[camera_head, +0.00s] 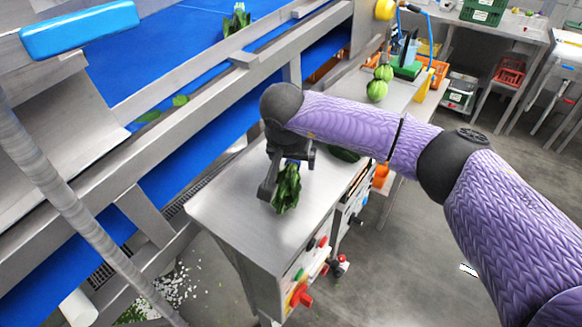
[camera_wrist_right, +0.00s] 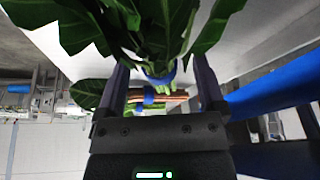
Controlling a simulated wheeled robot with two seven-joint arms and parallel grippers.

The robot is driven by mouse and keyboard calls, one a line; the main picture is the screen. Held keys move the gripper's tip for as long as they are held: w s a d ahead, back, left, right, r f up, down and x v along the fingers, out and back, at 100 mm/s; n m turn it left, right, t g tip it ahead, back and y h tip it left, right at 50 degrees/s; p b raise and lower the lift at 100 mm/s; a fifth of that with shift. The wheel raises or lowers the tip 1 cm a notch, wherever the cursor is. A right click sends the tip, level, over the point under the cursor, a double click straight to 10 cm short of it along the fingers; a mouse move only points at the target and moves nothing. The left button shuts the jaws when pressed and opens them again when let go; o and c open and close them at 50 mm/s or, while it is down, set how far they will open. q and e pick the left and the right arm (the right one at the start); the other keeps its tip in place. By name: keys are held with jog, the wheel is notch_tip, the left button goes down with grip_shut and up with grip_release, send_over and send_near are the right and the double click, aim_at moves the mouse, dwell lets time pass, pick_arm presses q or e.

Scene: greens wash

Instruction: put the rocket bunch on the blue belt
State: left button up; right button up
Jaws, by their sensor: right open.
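A green leafy bunch (camera_head: 287,188), which I take as the rocket bunch, is on the steel worktable (camera_head: 235,215). My right gripper (camera_head: 281,180) is open over it. In the right wrist view the bunch's leaves (camera_wrist_right: 150,25) fill the top, and its blue-banded stems (camera_wrist_right: 160,74) lie between the open fingers (camera_wrist_right: 160,85). I cannot tell if the fingers touch it. The blue belt (camera_head: 205,50) runs diagonally on the left, beyond a steel rail. My left gripper is not in view.
Another green bunch (camera_head: 237,18) and loose leaves (camera_head: 149,116) lie on the belt. Brownish stems with a blue band (camera_wrist_right: 155,98) are beyond my fingers. Round striped green vegetables (camera_head: 377,89) are at the table's far end. The steel rail (camera_head: 200,97) stands between table and belt.

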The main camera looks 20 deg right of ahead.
grip_shut()
dwell(0.4)
